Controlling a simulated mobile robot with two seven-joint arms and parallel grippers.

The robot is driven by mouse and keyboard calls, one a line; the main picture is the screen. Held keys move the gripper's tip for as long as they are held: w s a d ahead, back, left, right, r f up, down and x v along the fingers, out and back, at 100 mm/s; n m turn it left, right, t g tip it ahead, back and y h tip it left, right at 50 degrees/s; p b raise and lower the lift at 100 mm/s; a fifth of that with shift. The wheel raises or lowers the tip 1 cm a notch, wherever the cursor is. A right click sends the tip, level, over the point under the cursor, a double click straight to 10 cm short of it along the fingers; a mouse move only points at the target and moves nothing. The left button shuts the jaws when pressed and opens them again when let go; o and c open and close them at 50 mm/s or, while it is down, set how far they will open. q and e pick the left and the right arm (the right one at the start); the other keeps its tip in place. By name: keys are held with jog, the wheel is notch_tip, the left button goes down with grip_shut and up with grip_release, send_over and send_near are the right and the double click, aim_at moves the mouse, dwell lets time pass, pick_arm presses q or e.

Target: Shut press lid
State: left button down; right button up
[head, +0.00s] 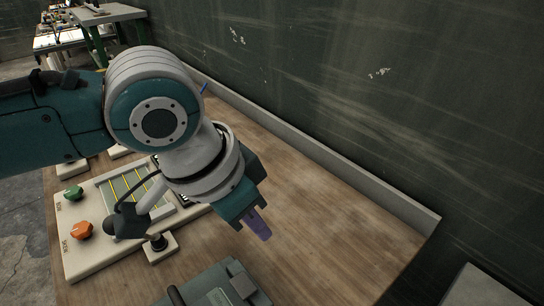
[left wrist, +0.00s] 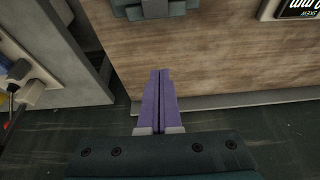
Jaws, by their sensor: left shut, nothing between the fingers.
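A grey-green device (head: 215,288), likely the press, is cut off by the bottom edge of the head view. A raised block and a dark bar show on it; whether its lid is open or shut I cannot tell. A grey-green part, perhaps of the same device, shows at the top of the left wrist view (left wrist: 155,9). My left gripper (head: 259,227) has purple fingers pressed together and empty, above the table and apart from the device. Its shut fingers also show in the left wrist view (left wrist: 160,75). My right gripper is in neither view.
A cream control panel (head: 90,264) with green and orange knobs and a striped screen lies on the wooden table (head: 325,240), partly behind my arm. A low grey ledge (head: 330,155) borders the table along the dark wall. The table's right part is clear.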

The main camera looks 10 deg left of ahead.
pick_arm(q)
notch_tip(320, 180, up, 5)
jog(key=p, duration=0.5)
jog(key=s+a+f+b, duration=0.2)
jog(key=s+a, duration=0.3)
jog(key=s, duration=0.2)
jog(key=shift+s+a+f, duration=0.15)
jog(key=shift+a+f, duration=0.15)
jog(key=shift+f, duration=0.05)
jog(key=shift+d, duration=0.1)
